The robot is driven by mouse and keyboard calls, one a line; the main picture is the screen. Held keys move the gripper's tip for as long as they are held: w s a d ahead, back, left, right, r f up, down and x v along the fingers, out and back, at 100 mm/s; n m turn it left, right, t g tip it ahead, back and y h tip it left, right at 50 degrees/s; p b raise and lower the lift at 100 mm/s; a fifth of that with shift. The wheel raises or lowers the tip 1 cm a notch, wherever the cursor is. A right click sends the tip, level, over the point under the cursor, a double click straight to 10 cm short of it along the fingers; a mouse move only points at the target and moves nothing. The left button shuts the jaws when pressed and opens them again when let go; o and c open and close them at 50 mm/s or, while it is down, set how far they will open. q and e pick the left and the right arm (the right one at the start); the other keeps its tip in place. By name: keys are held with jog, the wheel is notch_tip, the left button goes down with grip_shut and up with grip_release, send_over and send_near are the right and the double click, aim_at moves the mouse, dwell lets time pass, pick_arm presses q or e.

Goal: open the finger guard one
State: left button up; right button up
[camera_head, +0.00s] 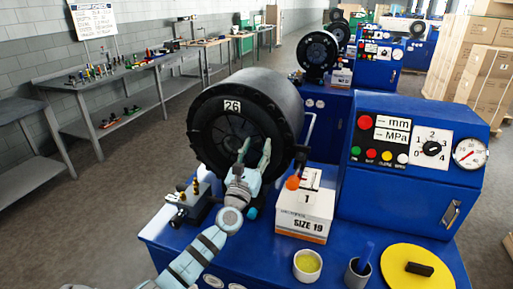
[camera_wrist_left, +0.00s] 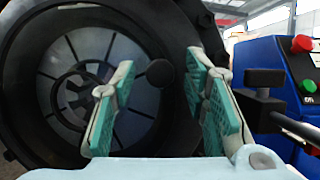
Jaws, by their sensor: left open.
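The finger guard (camera_head: 222,132) is the round, see-through cover on the front of the nearest black crimper head, under a plate marked 26. It looks closed over the dies. In the left wrist view the guard (camera_wrist_left: 62,62) fills the left, with a round black knob (camera_wrist_left: 160,73) near its right edge. My left gripper (camera_head: 255,150) is in front of the guard's right part. In the left wrist view its teal-padded fingers (camera_wrist_left: 160,82) are open, with the knob showing between them. I cannot tell whether they touch it. My right gripper is not in view.
A black block (camera_wrist_left: 264,98) with a metal rod stands right of the fingers. A white box (camera_head: 304,215) marked SIZE 19, a yellow-filled cup (camera_head: 307,265), a dark cup (camera_head: 357,274) and a yellow disc (camera_head: 400,268) occupy the blue bench. The control cabinet (camera_head: 410,185) rises at the right.

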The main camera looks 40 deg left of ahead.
pick_arm(q)
grip_shut()
jog(key=shift+s, duration=0.1)
dwell(0.4)
